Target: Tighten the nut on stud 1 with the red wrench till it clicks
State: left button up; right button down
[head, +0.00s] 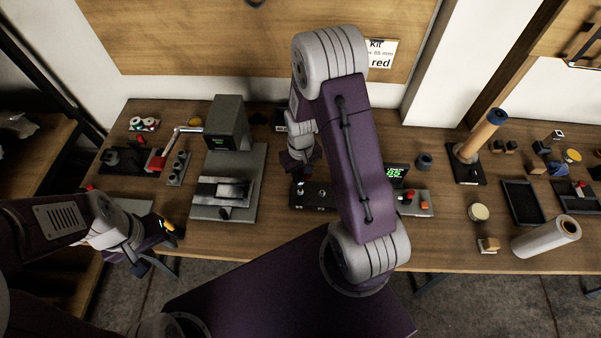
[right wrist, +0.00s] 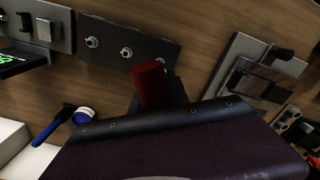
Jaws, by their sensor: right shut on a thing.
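My right gripper (head: 300,166) hangs above the dark stud plate (head: 313,206) at the middle of the bench. In the right wrist view the right gripper (right wrist: 155,98) is shut on a red handle (right wrist: 149,84), which I take to be the red wrench. The wrench's jaw end is hidden. The stud plate (right wrist: 113,29) lies beyond it there, with several studs bearing metal nuts or collars; which is stud 1 I cannot tell. The wrench appears apart from the studs. My left gripper (head: 150,258) is low at the bench's front left edge; its opening is unclear.
A grey press-like machine (head: 227,122) stands left of the plate. A small green-lit display (head: 396,170) and a box with red buttons (head: 416,203) stand right of it. A blue-handled tool (right wrist: 50,127) lies near a white roll (right wrist: 84,116). The front middle of the bench is clear.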

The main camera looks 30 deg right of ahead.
jog(key=shift+w+d+f+b, duration=0.1)
jog(key=shift+w+f+b, duration=0.1)
jog(key=shift+f+b, duration=0.75)
jog(key=shift+s+f, duration=0.1)
jog(key=shift+f, duration=0.6)
jog(key=shift+r, duration=0.1)
jog(key=shift+f+b, duration=0.3)
jog(key=shift+f, duration=0.45)
